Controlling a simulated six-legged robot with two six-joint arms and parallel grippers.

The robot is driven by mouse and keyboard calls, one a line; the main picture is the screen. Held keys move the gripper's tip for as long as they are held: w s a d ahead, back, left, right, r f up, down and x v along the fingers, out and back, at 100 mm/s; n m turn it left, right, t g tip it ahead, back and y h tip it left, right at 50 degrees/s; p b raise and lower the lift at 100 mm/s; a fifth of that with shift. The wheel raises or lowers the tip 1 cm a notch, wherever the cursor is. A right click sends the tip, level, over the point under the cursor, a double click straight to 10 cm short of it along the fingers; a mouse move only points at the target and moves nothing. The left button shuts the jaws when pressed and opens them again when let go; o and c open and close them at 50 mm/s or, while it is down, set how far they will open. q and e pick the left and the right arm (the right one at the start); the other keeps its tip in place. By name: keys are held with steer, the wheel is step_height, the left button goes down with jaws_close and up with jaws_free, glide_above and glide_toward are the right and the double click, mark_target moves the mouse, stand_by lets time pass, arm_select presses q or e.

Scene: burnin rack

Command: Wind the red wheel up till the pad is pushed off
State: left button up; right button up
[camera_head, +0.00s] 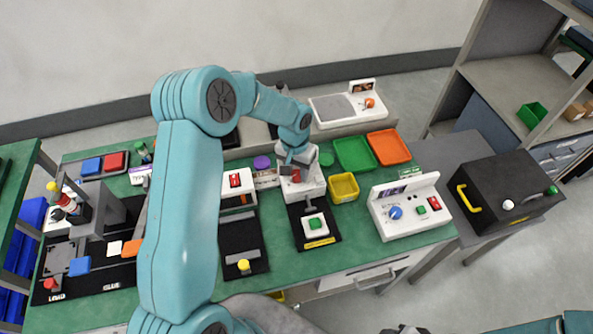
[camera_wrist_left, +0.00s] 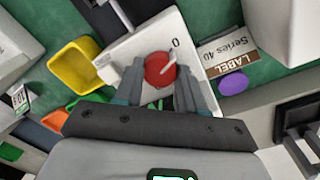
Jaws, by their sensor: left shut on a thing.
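The red wheel (camera_wrist_left: 160,69) sits on the face of a white box (camera_wrist_left: 118,62) and has a pale pointer line slanting toward a "0" mark. In the head view the wheel (camera_head: 296,176) shows only partly under my gripper, on the white box (camera_head: 313,187). My left gripper (camera_head: 295,160) reaches down to it from above. In the left wrist view the fingers (camera_wrist_left: 160,88) stand on either side of the wheel, shut on it. I cannot make out which part is the pad. My right gripper is not in view.
A yellow bin (camera_head: 343,188) stands close to the right of the white box, with green (camera_head: 355,154) and orange (camera_head: 389,147) trays behind. A purple round thing (camera_head: 262,162) lies to the left. A black plate with a green button (camera_head: 315,224) lies in front.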

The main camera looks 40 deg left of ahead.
arm_select(q)
steer(key=m+b, duration=0.1)
steer(key=m, duration=0.1)
steer(key=shift+w+f+m, duration=0.1)
steer(key=shift+w+m, duration=0.05)
steer(key=shift+m, duration=0.15)
steer(key=m+b, duration=0.1)
steer(key=m, duration=0.2)
steer(key=shift+m+b, duration=0.3)
steer(key=m+b, duration=0.1)
steer(key=m, duration=0.2)
steer(key=shift+d+m, duration=0.1)
steer(key=shift+m, duration=0.2)
steer(key=m, duration=0.3)
steer(key=shift+m, duration=0.4)
steer(key=m, duration=0.3)
steer(key=shift+m, duration=0.3)
steer(key=m, duration=0.3)
steer(key=shift+d+m, duration=0.1)
steer(key=shift+m, duration=0.2)
steer(key=m, duration=0.3)
steer(key=shift+m+y, duration=0.3)
steer(key=shift+s+m+p, duration=0.2)
steer(key=shift+m+p, duration=0.15)
steer(key=shift+m, duration=1.55)
